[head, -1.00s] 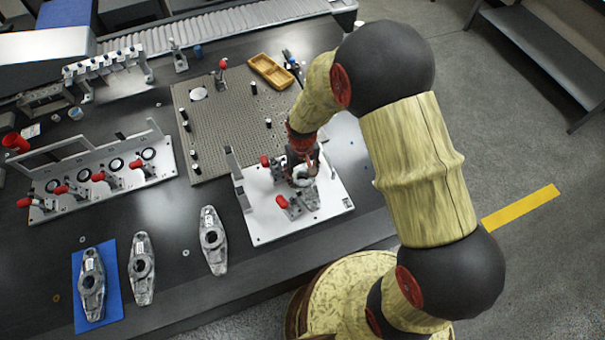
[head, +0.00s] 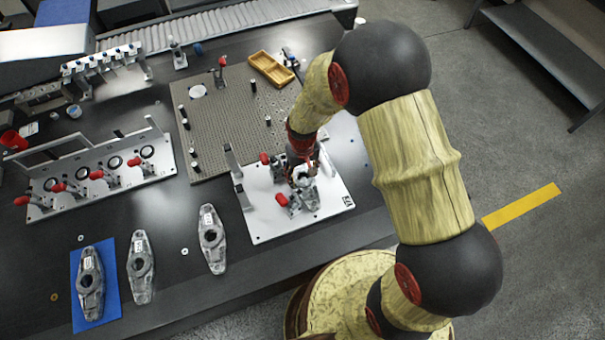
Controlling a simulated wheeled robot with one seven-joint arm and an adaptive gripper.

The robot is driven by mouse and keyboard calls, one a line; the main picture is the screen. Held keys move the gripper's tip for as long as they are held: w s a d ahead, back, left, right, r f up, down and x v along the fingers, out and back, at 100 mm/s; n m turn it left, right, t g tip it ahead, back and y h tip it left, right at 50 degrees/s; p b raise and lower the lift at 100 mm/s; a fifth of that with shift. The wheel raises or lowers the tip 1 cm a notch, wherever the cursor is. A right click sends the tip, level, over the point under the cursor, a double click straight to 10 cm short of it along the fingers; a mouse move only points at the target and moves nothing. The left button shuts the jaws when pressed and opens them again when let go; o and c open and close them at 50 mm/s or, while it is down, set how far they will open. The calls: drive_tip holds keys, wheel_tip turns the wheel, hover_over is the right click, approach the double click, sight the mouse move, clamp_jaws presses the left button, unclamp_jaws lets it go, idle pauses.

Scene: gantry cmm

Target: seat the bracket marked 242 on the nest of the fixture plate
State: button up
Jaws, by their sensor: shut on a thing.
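My gripper (head: 301,174) points down over the white fixture plate (head: 270,226). It is shut on a grey metal bracket (head: 307,195), which is at the nest among the red-handled clamps. My gripper and arm hide much of this bracket and the nest, so I cannot tell whether it is fully down or read its marking. Three similar brackets lie on the dark table: one on a blue mat (head: 110,300), one beside it (head: 141,268), and one farther right (head: 211,240). Their markings are too small to read.
A white rack with red-handled clamps (head: 140,180) stands at the left. A perforated plate with black pegs (head: 230,120) lies behind the fixture, with a yellow tray (head: 270,70) beyond. An upright post (head: 234,161) rises at the fixture's left edge. Small washers lie on the table.

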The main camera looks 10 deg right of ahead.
sight(307, 187)
drive_tip(key=shift+f, duration=0.45)
drive_tip(key=o, duration=1.7)
drive_tip(key=shift+o, duration=0.2)
wheel_tip(307, 187, up, 12)
drive_tip(key=s+d+r+m+t, duration=0.1)
drive_tip(key=s+d+r+t, duration=0.1)
drive_tip(key=s+d+r, duration=0.3)
drive_tip(key=s+d+r+m+t, duration=0.1)
drive_tip(key=s+d+r+t, duration=0.2)
drive_tip(key=s+r, duration=1)
wheel_tip(307, 187, up, 9)
drive_tip(key=shift+s+d+f+t, duration=0.2)
drive_tip(key=shift+d+t, duration=0.1)
drive_tip(key=shift+d, duration=0.55)
